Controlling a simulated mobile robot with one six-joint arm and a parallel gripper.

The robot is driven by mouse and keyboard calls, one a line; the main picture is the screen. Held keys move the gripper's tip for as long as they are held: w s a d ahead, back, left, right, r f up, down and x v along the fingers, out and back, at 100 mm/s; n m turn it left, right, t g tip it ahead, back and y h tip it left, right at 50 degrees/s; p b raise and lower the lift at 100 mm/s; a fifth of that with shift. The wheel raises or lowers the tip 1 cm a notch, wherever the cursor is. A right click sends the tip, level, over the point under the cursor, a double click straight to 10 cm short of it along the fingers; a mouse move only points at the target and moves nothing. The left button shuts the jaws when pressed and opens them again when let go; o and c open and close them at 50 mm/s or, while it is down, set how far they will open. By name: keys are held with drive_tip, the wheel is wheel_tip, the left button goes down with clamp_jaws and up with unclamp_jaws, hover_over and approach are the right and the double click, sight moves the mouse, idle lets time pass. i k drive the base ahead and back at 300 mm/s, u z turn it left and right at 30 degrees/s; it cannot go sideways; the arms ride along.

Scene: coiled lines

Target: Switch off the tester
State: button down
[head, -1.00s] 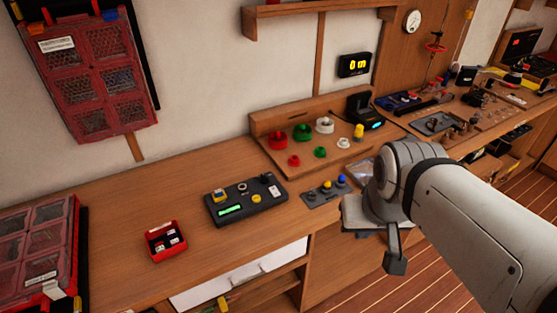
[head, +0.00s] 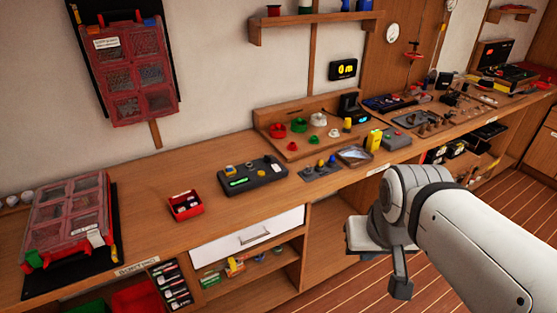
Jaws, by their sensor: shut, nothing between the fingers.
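The tester (head: 268,181) is a dark box on the wooden bench, left of centre. Its small display glows green. A yellow-and-blue part sits at its upper left, a yellow knob near its middle and a pale switch-like part at its right end. The switch position is too small to tell. My gripper (head: 400,288) hangs at the lower right, in front of the bench edge. It is shut and empty, well apart from the tester.
A red box (head: 185,205) with small parts stands left of the tester. A red organiser case (head: 70,222) is at far left. The bench top between case and red box is clear.

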sight(276, 168)
drive_tip(key=z, duration=0.3)
drive_tip(key=k, duration=0.1)
drive_tip(key=u, duration=0.65)
drive_tip(key=i, duration=1)
drive_tip(key=u, duration=0.05)
